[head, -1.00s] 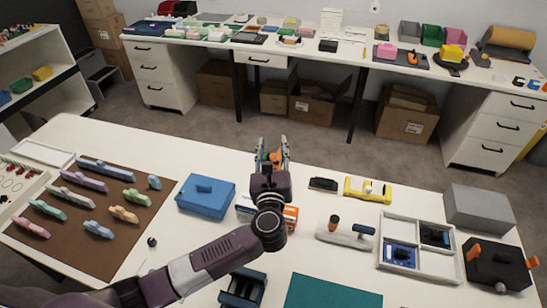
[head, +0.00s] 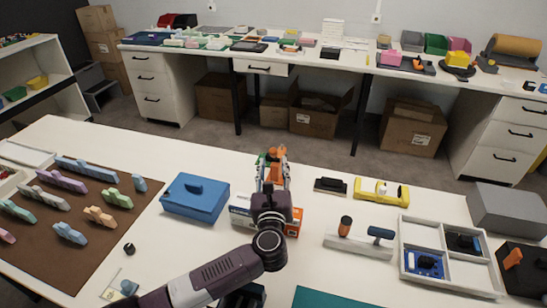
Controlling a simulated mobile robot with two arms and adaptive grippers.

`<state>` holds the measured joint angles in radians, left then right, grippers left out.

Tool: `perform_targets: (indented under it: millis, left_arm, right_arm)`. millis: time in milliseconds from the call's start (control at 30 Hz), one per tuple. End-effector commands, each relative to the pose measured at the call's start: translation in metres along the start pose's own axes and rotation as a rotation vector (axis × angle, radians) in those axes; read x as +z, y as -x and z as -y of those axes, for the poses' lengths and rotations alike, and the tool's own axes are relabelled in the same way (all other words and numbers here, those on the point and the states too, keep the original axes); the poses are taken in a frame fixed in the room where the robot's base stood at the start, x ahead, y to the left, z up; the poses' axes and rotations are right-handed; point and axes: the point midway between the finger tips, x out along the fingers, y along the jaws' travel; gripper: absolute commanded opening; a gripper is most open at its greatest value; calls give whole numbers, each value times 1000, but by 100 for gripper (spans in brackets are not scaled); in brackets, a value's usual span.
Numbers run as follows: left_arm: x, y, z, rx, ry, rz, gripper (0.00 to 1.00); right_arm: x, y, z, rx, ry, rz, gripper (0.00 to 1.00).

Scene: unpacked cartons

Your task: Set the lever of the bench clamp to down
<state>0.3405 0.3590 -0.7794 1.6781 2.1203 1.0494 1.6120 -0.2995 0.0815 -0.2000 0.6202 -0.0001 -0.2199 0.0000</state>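My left gripper (head: 273,168) reaches over the table's far edge, its two fingers spread apart and pointing away from me. Orange and green parts, which look like the bench clamp (head: 274,152), show between and just beyond the fingertips. The gripper hides most of this thing, so I cannot tell how its lever stands or whether the fingers touch it.
A blue box (head: 195,196) stands left of my gripper, and a white-and-orange box (head: 240,211) lies beside my wrist. A black block (head: 330,186), a yellow tool (head: 382,192) and a grey-based tool (head: 358,244) lie to the right. A divided tray (head: 446,277) is farther right.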

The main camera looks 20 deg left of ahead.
Motion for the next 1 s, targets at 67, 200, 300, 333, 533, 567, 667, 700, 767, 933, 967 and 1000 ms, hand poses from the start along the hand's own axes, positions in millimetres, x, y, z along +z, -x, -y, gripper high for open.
perform_targets:
  millis: [67,200,300,333,533,567,667,700,767,933,967,1000]
  left_arm:
    - [0,-14,-1,1,-2,4,35]
    - [-1,-34,-1,1,-4,3,35]
    - [-1,-46,-1,0,-2,2,35]
    - [-1,-49,0,0,-2,2,35]
    - [-1,-60,0,1,-1,0,35]
    - [0,-60,0,1,-1,0,35]
    - [0,-61,0,1,-1,0,35]
    - [0,-61,0,1,-1,0,35]
    - [0,-61,0,1,-1,0,35]
    - [0,-61,0,1,-1,-1,22]
    - [0,-61,0,1,-1,-1,19]
    - [0,-61,0,1,-1,-1,15]
  right_arm:
    - [1,-5,0,0,0,1,0]
    - [2,-12,1,0,0,1,0]
    - [2,-17,1,0,0,2,0]
    - [3,-18,1,0,0,2,0]
    - [3,-21,1,-1,0,2,0]
    - [3,-21,2,-1,-1,2,0]
    - [3,-21,2,-2,-1,2,0]
    - [3,-21,2,-2,-1,2,0]
    - [3,-21,2,-2,-1,2,0]
    - [3,-21,3,-3,-1,1,0]
    - [3,-21,3,-3,-1,1,0]
    - [3,-21,3,-3,-1,1,0]
